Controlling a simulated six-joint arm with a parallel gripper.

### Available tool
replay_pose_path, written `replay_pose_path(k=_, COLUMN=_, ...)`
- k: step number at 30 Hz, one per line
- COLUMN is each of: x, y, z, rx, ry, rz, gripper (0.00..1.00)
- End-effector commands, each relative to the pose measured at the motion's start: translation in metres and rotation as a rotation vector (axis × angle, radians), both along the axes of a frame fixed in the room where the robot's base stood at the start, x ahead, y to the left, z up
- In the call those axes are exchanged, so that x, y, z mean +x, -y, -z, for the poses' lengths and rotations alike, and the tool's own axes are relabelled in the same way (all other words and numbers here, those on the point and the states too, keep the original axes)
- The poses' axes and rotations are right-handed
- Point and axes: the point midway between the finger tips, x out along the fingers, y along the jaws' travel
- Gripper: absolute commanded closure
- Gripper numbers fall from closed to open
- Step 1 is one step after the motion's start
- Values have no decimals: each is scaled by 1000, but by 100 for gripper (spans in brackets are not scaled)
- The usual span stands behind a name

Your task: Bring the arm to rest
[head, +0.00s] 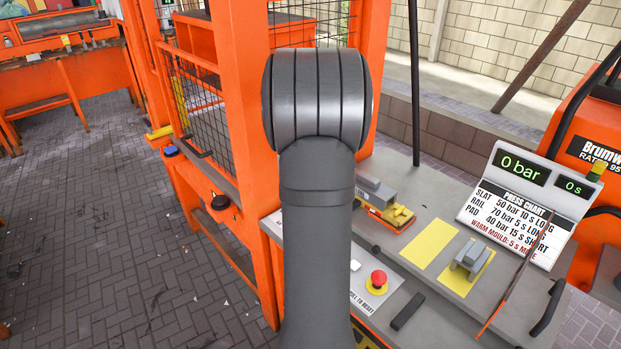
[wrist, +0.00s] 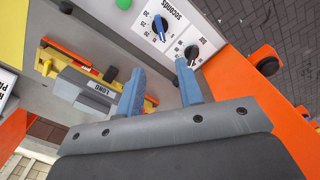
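My gripper (wrist: 160,88) shows in the wrist view with two blue fingers spread apart and nothing between them. It is over the grey console, beside a grey block marked LONG (wrist: 85,88) that sits by a yellow and orange fixture (wrist: 60,62). My grey arm stands upright in the middle of the head view and hides part of the press and console; the fingers do not show there.
The console (head: 425,190) carries a red stop button (head: 378,278), a grey block (head: 467,258) on a yellow patch, and a press chart (head: 515,215) under displays reading 0 bar and 0 s. The orange press frame (head: 235,100) is close on the left. Two dials (wrist: 160,27) show in the wrist view.

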Motion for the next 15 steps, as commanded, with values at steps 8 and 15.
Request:
replay_pose_path(k=8, x=0, y=0, z=-2, rx=0, ry=-1, rz=0, gripper=66)
replay_pose_path(k=15, x=0, y=0, z=5, rx=0, ry=-2, rz=0, gripper=66)
